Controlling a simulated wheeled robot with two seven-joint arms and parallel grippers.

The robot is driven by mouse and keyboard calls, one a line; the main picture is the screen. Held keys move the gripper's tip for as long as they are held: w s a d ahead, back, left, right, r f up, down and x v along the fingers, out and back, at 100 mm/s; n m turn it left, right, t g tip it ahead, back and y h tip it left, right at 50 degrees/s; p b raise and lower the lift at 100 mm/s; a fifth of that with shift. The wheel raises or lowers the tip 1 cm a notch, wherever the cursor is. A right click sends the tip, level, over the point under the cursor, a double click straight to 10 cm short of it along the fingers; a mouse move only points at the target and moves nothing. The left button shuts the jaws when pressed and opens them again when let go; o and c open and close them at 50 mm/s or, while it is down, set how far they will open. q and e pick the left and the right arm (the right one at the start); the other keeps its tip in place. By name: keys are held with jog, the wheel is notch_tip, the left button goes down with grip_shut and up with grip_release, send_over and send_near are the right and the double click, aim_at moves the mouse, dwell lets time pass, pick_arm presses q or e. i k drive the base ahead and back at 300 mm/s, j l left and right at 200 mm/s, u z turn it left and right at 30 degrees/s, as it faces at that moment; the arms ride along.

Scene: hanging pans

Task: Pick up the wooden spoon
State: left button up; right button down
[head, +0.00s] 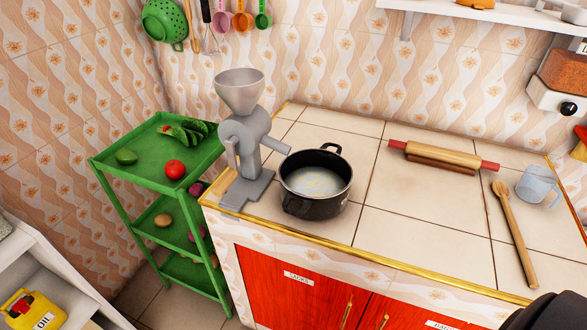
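A wooden spoon (514,232) lies on the tiled counter (420,212) at the right, its bowl end toward the back and its handle running to the front edge. Neither of my grippers shows in the head view. A dark rounded shape at the lower right corner, near the handle end, looks like part of my arm, but no fingers are visible there.
A black pot (316,184) and a grey grinder (245,145) stand at the counter's left. A rolling pin (443,154) lies at the back. A green rack (118,164) holds vegetables. Utensils hang on the wall.

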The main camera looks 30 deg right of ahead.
aim_at(499, 188)
jog(key=z, duration=2.55)
jog(key=k+j+u, duration=0.1)
jog(key=u, duration=1.25)
jog(key=z, duration=1.35)
